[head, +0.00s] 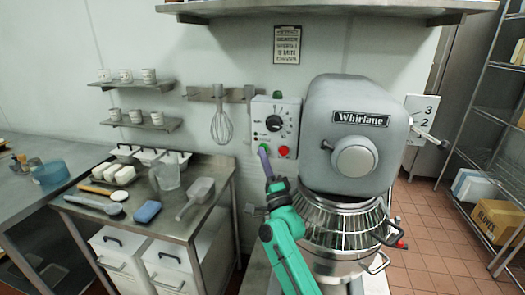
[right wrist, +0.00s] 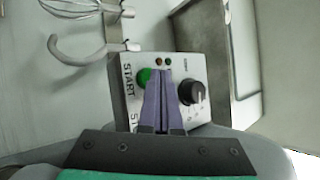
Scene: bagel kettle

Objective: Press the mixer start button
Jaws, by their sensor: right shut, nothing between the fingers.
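The grey mixer (head: 345,135) labelled "Whirlane" stands right of centre in the head view. Its control box (head: 291,112) carries a dark dial (head: 274,123), a red button (head: 284,151) and a green button (head: 263,146). In the right wrist view the box (right wrist: 192,122) shows the green button (right wrist: 145,76) beside the word START. My right gripper (head: 264,153), with purple fingers, is shut and empty at the panel. Its fingertips (right wrist: 162,74) overlap the green button's edge in the right wrist view. I cannot tell whether they touch it. My left gripper is not in view.
A wire-guarded bowl (head: 340,228) sits under the mixer head. A whisk (head: 221,125) hangs on the wall to the left. A steel table (head: 190,225) with a scoop, a jug and a blue sponge stands at left. Shelving with boxes is at far right.

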